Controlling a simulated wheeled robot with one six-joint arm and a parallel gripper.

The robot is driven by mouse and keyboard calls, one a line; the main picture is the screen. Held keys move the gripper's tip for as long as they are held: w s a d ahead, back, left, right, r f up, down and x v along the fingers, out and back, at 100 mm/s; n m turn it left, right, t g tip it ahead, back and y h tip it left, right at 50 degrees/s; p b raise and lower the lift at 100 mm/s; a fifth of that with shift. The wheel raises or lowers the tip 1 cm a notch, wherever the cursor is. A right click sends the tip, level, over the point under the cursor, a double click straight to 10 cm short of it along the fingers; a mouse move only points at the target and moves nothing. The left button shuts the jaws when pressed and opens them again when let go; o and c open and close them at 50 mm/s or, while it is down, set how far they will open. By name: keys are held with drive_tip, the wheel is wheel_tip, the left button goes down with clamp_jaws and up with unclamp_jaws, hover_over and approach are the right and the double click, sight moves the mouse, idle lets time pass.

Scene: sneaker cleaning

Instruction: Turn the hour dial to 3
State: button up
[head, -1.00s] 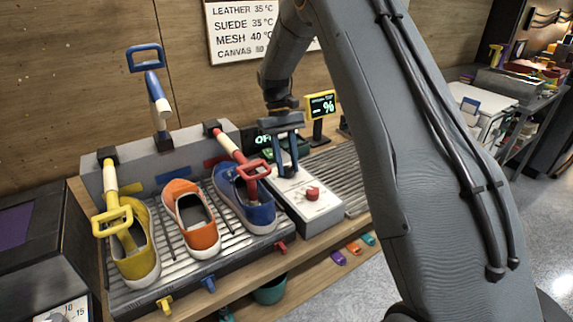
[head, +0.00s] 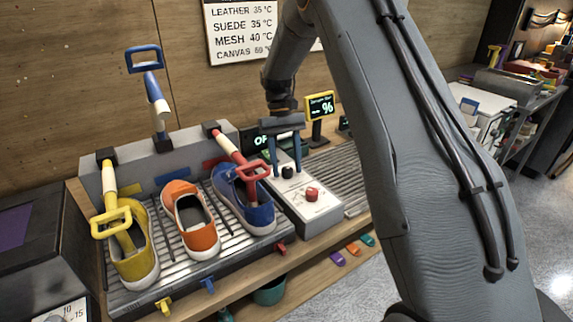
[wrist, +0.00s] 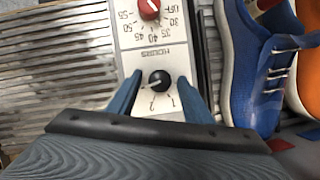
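The hour dial is a small black knob (head: 287,172) on the white control box (head: 318,208), behind the red knob (head: 312,194). In the wrist view, the black hour dial (wrist: 159,80) sits under the upside-down word HOURS. Its pale pointer mark faces left and slightly down in the picture. The numerals 1 and 2 show partly below it; others are hidden by my fingers. My gripper (head: 285,174) is open, with one blue finger on each side of the dial. In the wrist view my gripper (wrist: 160,98) shows gaps between both fingers and the knob.
A blue sneaker (head: 257,208) with a red-handled tool stands close left of the box, then an orange sneaker (head: 191,232) and a yellow one (head: 144,264). A small yellow-framed display (head: 320,106) stands behind. The ribbed rack (head: 345,172) right of the box is clear.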

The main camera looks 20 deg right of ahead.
drive_tip(key=b+v, duration=0.2)
drive_tip(key=v, duration=0.5)
drive_tip(key=shift+r, duration=0.4)
